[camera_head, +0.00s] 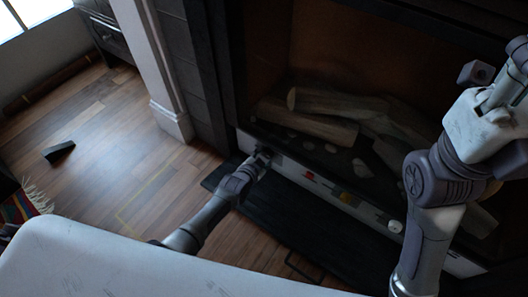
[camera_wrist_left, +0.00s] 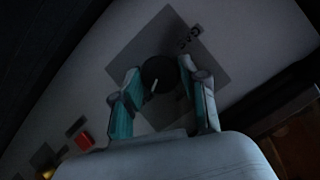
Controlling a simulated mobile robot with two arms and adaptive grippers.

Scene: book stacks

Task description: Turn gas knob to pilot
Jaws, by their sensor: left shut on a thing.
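The gas knob (camera_wrist_left: 158,73) is a dark round knob with a white pointer line, on a grey square plate of the pale panel, in the left wrist view. My left gripper (camera_head: 262,155) is at the left end of the fireplace's control panel in the head view, hiding the knob there. In the wrist view its two teal-sided fingers (camera_wrist_left: 159,80) stand on either side of the knob, shut on it. My right arm (camera_head: 440,175) is raised at the right; its gripper's jaws cannot be made out.
The pale control strip also has a red button (camera_head: 309,176), a yellow part (camera_head: 346,198) and a white knob (camera_head: 395,227). Logs (camera_head: 320,128) lie in the firebox above. A dark panel (camera_head: 300,220) lies below the strip. The wooden floor (camera_head: 110,150) at left is mostly clear.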

